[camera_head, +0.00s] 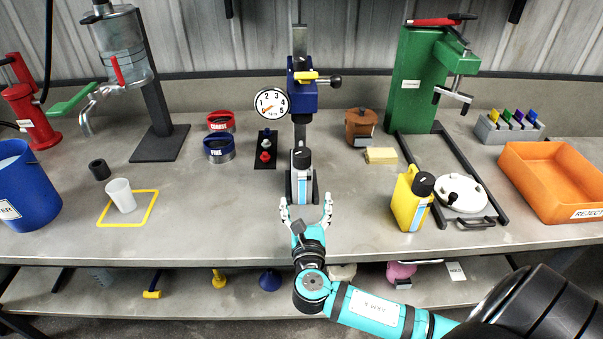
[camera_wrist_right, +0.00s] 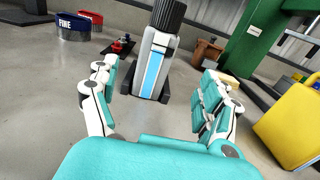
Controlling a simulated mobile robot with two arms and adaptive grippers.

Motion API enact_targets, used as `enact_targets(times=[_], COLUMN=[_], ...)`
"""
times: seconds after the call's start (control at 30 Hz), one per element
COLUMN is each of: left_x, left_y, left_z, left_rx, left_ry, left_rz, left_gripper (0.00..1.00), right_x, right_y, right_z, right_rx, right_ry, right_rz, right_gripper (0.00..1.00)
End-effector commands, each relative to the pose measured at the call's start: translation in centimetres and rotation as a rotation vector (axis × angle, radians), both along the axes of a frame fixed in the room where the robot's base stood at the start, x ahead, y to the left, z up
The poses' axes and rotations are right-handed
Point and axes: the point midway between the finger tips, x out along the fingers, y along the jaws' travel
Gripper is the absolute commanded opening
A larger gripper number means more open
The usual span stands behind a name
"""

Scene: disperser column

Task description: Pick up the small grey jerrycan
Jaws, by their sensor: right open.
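The small grey jerrycan (camera_head: 301,180) has a black cap and a blue and white label. It stands upright at the foot of the disperser column in the middle of the bench. It also shows in the right wrist view (camera_wrist_right: 155,62), ahead of the fingers and between them. My right gripper (camera_head: 307,203) is open and empty, just in front of the jerrycan, with its fingers pointing at it. A gap of bare bench lies between the palm and the jerrycan in the right wrist view. My left gripper is not in view.
A yellow jerrycan (camera_head: 407,203) stands to the right, near a round white lid (camera_head: 463,194). Behind the jerrycan rises the column with a blue head (camera_head: 303,97) and dial. A white cup (camera_head: 121,195) stands at left. The bench beside the gripper is clear.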

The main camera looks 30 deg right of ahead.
Motion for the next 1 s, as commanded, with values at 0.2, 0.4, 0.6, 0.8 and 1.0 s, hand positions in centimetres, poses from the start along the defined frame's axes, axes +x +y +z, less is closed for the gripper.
enact_targets(times=[0.2, 0.4, 0.6, 0.8, 1.0], left_x=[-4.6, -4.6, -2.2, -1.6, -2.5], left_y=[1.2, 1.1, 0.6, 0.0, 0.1], left_z=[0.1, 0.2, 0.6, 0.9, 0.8], left_rx=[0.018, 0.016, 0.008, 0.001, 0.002], left_ry=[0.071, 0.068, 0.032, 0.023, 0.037], left_rz=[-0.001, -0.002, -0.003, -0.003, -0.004], left_gripper=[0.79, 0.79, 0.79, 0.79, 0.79], right_x=[4.2, 6.4, 7.6, 10.4, 11.3], right_y=[-2.6, -3.9, -4.5, -5.8, -6.4], right_z=[0.2, 0.0, 0.1, 0.0, -0.1], right_rx=[-0.002, 0.0, 0.0, 0.0, 0.002], right_ry=[-0.002, 0.0, -0.001, 0.0, 0.001], right_rz=[-0.002, 0.0, -0.001, 0.0, 0.002], right_gripper=[0.81, 0.81, 0.81, 0.81, 0.81])
